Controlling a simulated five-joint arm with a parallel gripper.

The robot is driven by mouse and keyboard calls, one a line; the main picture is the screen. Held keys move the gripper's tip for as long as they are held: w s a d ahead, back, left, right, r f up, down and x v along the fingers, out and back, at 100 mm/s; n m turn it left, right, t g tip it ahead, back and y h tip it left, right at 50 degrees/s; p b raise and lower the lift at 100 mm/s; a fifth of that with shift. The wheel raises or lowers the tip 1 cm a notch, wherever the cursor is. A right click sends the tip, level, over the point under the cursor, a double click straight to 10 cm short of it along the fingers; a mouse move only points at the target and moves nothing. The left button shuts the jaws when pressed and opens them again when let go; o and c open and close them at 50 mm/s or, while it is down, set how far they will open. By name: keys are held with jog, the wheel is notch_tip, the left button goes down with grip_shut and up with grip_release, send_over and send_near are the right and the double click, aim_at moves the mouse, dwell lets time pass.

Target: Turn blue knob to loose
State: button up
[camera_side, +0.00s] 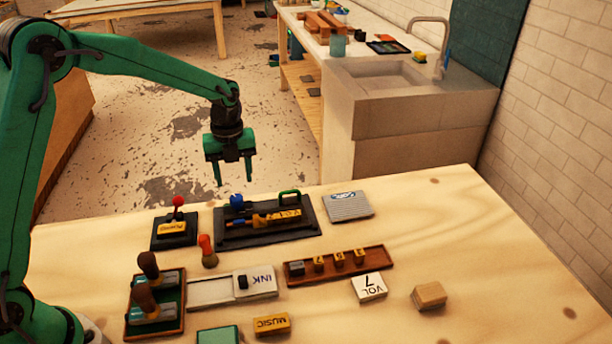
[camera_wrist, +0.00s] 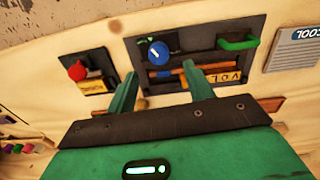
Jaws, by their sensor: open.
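The blue knob (camera_side: 237,200) sits at the back left of a dark panel (camera_side: 290,236). In the wrist view the blue knob (camera_wrist: 158,52) is round with a white pointer line on its face. My gripper (camera_side: 234,183) is open and empty, above the panel and apart from the knob. In the wrist view its two fingers (camera_wrist: 161,84) stand apart, with the knob beyond and between them. Any mark for loose is too small to read.
The panel also bears a green handle (camera_side: 289,193) and a yellow label block (camera_side: 285,215). A red-knobbed box (camera_side: 175,228) stands left. An orange-topped peg (camera_side: 207,250) stands in front. A grey ribbed block (camera_side: 349,206) lies right. The table's right side (camera_side: 500,260) is clear.

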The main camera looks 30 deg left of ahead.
aim_at(236, 197)
jog(key=shift+s+a+f, duration=0.1)
jog(key=shift+f, duration=3.15)
jog(key=c, duration=1)
